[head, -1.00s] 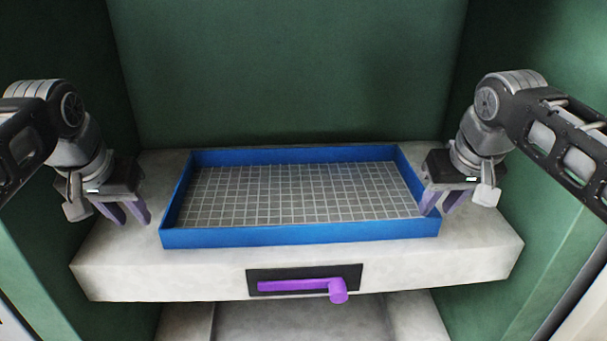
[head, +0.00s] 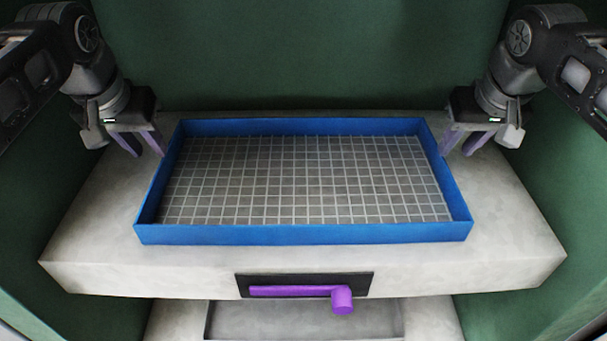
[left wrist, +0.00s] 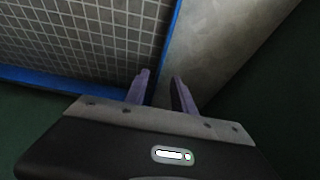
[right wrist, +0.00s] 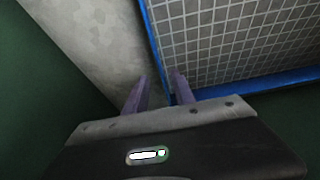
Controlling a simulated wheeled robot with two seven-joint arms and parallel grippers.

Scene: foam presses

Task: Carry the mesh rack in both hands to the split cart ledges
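The mesh rack (head: 310,234) is a blue rectangular frame with a grey wire-grid floor. It lies flat on a pale stone-like slab. My left gripper (head: 149,155) is at the rack's far left side, and my right gripper (head: 459,154) is at its far right side. Both are open. In the left wrist view, the rack's blue side wall (left wrist: 173,35) runs between the purple fingers (left wrist: 160,82). The right wrist view shows the opposite wall (right wrist: 150,35) between the fingers (right wrist: 159,82). Neither gripper is closed on the rack, and how low the fingertips reach is unclear.
The pale slab (head: 85,235) has bare room left, right and in front of the rack. Its front carries a dark plate with a purple handle (head: 300,291). Green walls (head: 300,60) enclose the back and sides. A grey recess (head: 300,320) lies below. The split cart ledges are not identifiable.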

